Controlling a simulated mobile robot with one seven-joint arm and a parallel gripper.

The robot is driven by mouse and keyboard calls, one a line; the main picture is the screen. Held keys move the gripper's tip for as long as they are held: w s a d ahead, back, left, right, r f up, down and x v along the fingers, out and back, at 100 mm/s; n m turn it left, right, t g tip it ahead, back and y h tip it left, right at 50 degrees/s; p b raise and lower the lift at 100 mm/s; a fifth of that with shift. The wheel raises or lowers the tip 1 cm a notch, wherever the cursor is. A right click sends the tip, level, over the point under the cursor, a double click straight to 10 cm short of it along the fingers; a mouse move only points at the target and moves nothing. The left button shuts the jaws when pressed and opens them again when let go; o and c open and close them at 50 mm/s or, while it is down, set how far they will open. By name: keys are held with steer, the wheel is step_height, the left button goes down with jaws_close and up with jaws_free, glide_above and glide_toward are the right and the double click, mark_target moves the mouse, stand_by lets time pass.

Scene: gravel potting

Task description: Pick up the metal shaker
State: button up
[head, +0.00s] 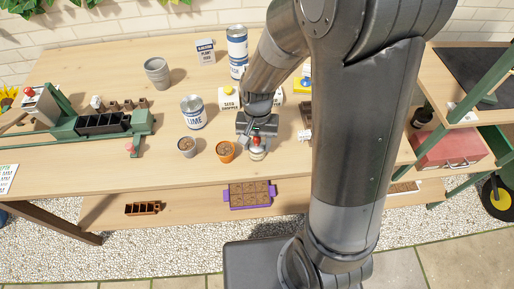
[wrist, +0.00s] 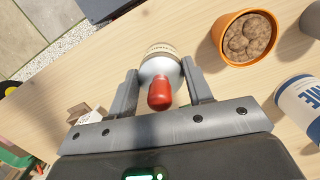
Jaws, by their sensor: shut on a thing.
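The metal shaker (head: 257,154) is a small rounded can with a pale label and a red top. It stands at the front of the potting bench, just right of the orange pot. In the wrist view the shaker (wrist: 161,64) sits between the two fingers, its red top pointing toward the palm. My gripper (head: 257,143) reaches down over it from above and is shut on it; the fingers (wrist: 160,75) press on both sides. Whether its base touches the bench cannot be told.
An orange pot of soil (head: 226,151) is close on the left, with a grey pot (head: 187,147) and a LIME can (head: 193,112) beyond. A seed box (head: 229,98) stands behind. The bench front (head: 150,178) is clear.

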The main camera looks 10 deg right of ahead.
steer(key=c, duration=0.4)
steer(key=shift+c, duration=0.2)
